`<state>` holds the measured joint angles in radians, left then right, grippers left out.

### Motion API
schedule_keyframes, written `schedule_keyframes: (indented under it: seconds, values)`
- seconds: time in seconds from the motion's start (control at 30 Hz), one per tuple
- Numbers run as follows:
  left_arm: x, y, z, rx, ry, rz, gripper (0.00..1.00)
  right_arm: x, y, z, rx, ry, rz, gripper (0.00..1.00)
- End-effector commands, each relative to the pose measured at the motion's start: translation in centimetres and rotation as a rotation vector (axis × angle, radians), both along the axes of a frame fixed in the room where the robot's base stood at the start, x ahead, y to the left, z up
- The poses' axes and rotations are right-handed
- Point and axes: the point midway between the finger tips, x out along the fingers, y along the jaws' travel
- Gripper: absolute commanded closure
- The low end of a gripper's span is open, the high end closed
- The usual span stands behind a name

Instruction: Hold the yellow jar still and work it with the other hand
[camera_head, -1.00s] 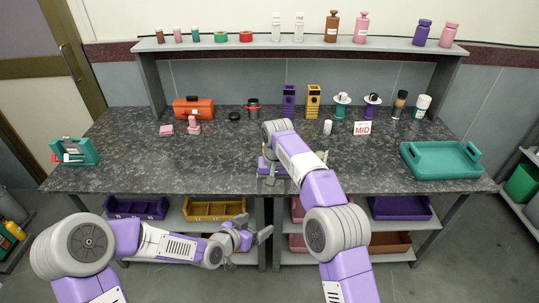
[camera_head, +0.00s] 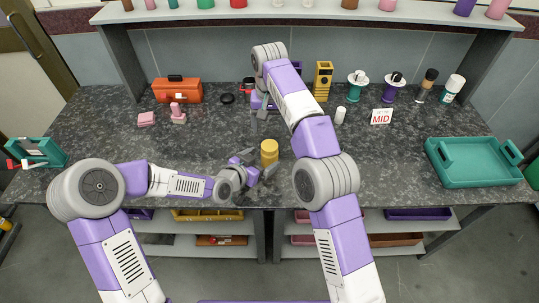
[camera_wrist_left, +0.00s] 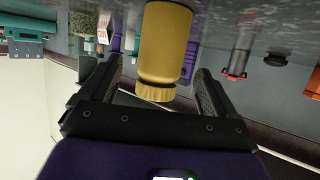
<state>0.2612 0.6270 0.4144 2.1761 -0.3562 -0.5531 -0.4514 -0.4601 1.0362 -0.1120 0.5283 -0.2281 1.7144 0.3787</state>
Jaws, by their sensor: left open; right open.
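The yellow jar (camera_head: 269,152) stands upright near the front edge of the dark stone table. In the left wrist view, where the scene appears upside down, the yellow jar (camera_wrist_left: 166,42) and its ridged lid show between my two fingers, with gaps on both sides. My left gripper (camera_head: 261,166) is open beside the jar, at its lower left in the head view, and does not visibly grip it. My right gripper (camera_head: 260,107) is open and empty over the table behind the jar. My right forearm passes to the right of the jar.
An orange toolbox (camera_head: 178,90), pink blocks (camera_head: 147,119) and a teal holder (camera_head: 38,152) are left. A yellow box (camera_head: 322,80), white cylinder (camera_head: 340,115), MID sign (camera_head: 381,117) and teal tray (camera_head: 470,163) are right. The table left of the jar is mostly clear.

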Motion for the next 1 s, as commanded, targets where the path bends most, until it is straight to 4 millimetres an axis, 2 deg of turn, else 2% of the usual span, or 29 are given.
schedule_keyframes:
  seconds: [0.1,0.3,0.67,0.77,1.0]
  values:
    - [1.4,-1.2,-0.8,-0.002,0.001,-0.002,0.10,0.0,0.0,0.0,0.000,0.000,0.000,0.23]
    - [3.2,-2.3,-1.6,-0.001,0.000,0.000,0.10,0.0,0.0,0.0,0.000,0.000,0.000,0.23]
    - [3.7,-2.7,-1.9,0.000,0.000,0.000,0.10,0.0,0.0,0.0,0.000,0.000,0.000,0.23]
    - [3.6,-2.7,-1.9,0.000,0.000,0.000,0.22,0.0,0.0,0.0,0.000,0.000,0.000,0.23]
    - [3.6,-2.6,-1.9,0.000,0.000,0.000,0.59,0.0,0.0,0.0,0.000,0.000,0.000,0.23]
